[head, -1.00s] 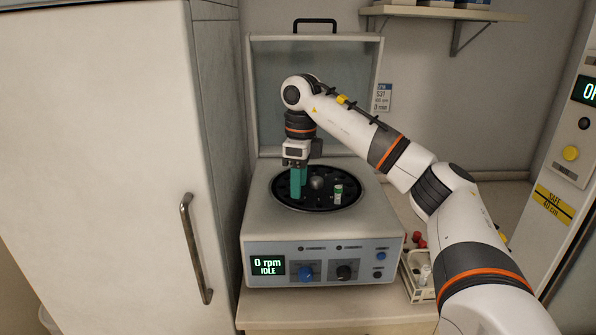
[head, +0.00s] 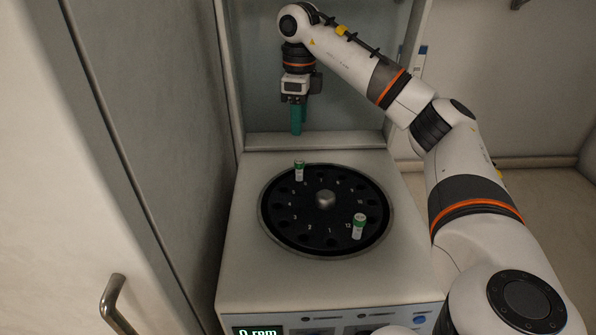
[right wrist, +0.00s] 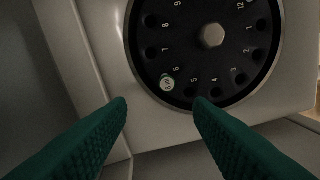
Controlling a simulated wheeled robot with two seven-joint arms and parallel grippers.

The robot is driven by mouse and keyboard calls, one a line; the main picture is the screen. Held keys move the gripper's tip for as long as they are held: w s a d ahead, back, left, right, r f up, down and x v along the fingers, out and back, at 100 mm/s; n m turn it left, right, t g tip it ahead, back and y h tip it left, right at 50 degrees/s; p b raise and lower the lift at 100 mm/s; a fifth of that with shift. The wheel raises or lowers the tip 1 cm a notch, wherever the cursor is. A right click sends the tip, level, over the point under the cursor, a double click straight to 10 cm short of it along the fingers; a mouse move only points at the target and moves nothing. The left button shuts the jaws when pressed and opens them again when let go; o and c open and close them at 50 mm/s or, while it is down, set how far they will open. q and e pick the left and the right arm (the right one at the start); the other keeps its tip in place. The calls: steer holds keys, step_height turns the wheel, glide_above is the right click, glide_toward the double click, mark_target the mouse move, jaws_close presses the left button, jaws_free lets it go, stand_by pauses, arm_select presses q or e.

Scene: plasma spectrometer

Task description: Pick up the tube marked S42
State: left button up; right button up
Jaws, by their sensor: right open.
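One white tube with a green cap (head: 299,171) stands upright at the back left of the rotor (head: 325,243). In the right wrist view it shows from above as a round cap (right wrist: 167,83) near number 6. A second green-and-white tube (head: 358,226) stands at the rotor's front right, near number 12. The markings on both are too small to read. My right gripper (head: 296,133), with teal fingers, is open and empty, raised above the back-left tube. In the right wrist view its fingertips (right wrist: 160,101) are apart, with the tube cap ahead between them. My left gripper is out of view.
The centrifuge (head: 250,255) has its lid (head: 345,85) standing open behind the rotor. A cabinet with a handle (head: 116,305) stands close on the left. The other rotor holes in view look empty. Bare counter (head: 545,190) shows on the right.

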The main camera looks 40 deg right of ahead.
mark_target(300, 161)
step_height(300, 161, down, 3)
steer(key=shift+s+a+r+b, duration=0.15)
steer(key=shift+r+b, duration=0.05)
steer(key=shift+b, duration=0.2)
step_height(300, 161, down, 3)
steer(key=shift+f+p, duration=0.1)
steer(key=shift+p, duration=0.35)
steer(key=shift+f, duration=0.55)
steer(key=f, duration=0.1)
steer(key=f+p, duration=0.1)
steer(key=f, duration=0.1)
steer(key=f+p, duration=0.1)
steer(key=shift+s+a+f, duration=0.15)
steer(key=shift+s+a, duration=0.05)
steer(key=shift+s, duration=0.15)
steer(key=shift+f, duration=0.25)
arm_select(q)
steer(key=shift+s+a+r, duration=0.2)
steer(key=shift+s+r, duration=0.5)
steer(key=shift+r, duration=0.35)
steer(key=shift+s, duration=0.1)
arm_select(e)
jaws_close()
